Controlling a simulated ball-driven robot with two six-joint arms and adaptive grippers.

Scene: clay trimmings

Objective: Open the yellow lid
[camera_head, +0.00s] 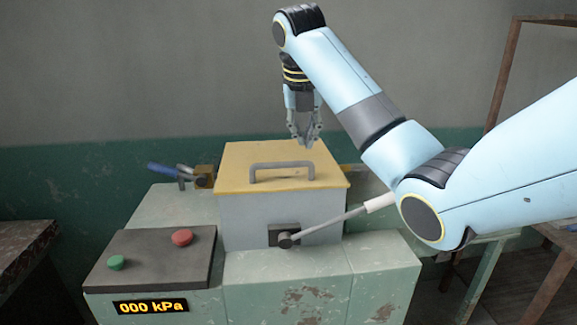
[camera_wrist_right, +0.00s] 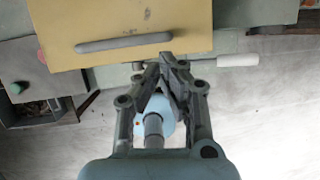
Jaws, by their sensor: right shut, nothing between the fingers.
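The yellow lid (camera_head: 235,172) lies flat on top of a grey box (camera_head: 240,214), closed, with a grey bar handle (camera_head: 283,166) across it. My right gripper (camera_head: 308,146) is above the back part of the lid, pointing down, shut and empty. It looks apart from the handle. In the right wrist view the lid (camera_wrist_right: 110,20) and its handle (camera_wrist_right: 124,42) are at the top, and the shut fingertips (camera_wrist_right: 168,58) appear just below the handle. My left gripper is in neither view.
A lever with a white grip (camera_head: 380,202) sticks out at the box's front right. A dark panel carries a green button (camera_head: 116,263) and a red button (camera_head: 182,238), above a display (camera_head: 150,307) reading 000 kPa. A blue-handled valve (camera_head: 165,169) stands behind left.

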